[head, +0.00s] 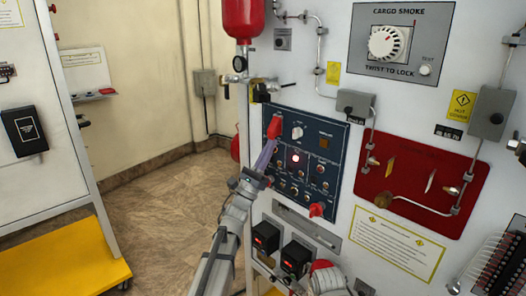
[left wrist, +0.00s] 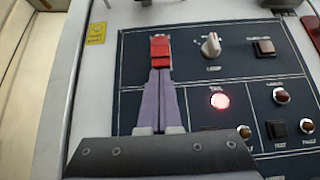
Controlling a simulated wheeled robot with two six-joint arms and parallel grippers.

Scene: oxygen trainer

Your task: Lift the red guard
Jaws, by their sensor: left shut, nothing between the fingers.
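The red guard (head: 274,127) is at the upper left of the dark blue switch panel (head: 333,141) in the head view. It also shows in the left wrist view (left wrist: 160,50), just beyond my fingertips. My left gripper (head: 269,144) reaches up to it from below, and its tips (left wrist: 161,72) are at the guard's lower edge. The fingers are shut together with nothing between them. I cannot tell whether the tips touch the guard or sit just in front of it. My right gripper is not in view.
A second red guard (head: 317,209) is at the panel's lower right. A white rotary knob (left wrist: 211,45) and a lit red lamp (left wrist: 220,101) are close to the gripper. A red cylinder (head: 243,18) hangs above. The floor (head: 165,200) at left is clear.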

